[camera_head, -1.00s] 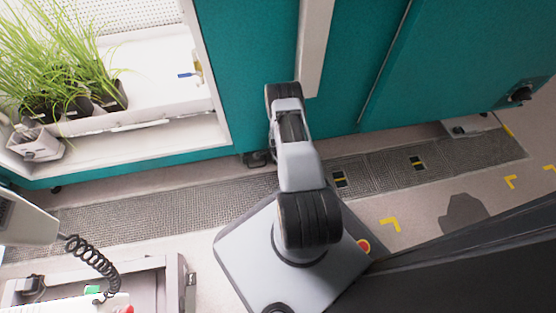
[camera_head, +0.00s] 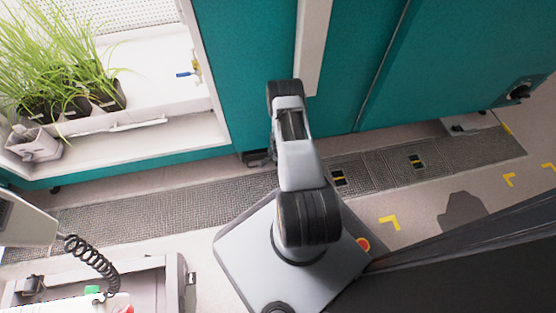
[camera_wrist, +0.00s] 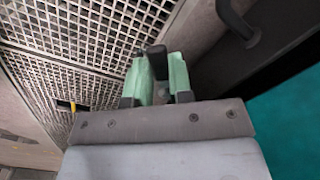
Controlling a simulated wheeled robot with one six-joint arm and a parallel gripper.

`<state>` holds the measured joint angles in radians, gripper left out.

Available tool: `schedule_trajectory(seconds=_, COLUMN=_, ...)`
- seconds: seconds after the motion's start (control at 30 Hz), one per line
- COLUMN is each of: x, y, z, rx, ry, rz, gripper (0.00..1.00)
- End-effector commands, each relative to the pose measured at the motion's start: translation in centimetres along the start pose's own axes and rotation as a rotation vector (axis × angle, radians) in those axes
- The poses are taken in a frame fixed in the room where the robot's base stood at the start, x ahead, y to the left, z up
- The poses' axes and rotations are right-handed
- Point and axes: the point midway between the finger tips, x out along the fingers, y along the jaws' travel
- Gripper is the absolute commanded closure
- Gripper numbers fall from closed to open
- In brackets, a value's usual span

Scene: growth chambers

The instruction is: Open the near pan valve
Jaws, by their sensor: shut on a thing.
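In the wrist view my gripper (camera_wrist: 160,75) has pale green fingers, closed on a small dark grey piece (camera_wrist: 157,58) that shows between and beyond their tips. I cannot tell whether this piece belongs to the near pan valve. In the head view my arm reaches down in front of the teal chamber front, and its links hide my gripper. A small valve with a blue handle (camera_head: 187,74) and a brass-coloured body sits inside the lit open chamber at the upper left, apart from my arm.
A metal grating (camera_wrist: 70,45) fills the left of the wrist view, and a dark bar (camera_wrist: 238,22) is close on the right. In the head view, plants (camera_head: 60,80) stand in the chamber, a grated floor strip (camera_head: 160,210) runs below, and a cart (camera_head: 150,285) is at lower left.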

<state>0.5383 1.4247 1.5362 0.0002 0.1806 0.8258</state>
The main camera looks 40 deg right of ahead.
Motion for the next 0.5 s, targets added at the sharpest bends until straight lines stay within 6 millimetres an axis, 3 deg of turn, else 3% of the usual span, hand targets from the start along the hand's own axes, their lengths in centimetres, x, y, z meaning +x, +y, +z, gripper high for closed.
schedule_trajectory(seconds=0.5, x=0.0, y=2.1, z=-0.5, rx=-0.486, ry=0.000, rz=0.000, gripper=1.00)
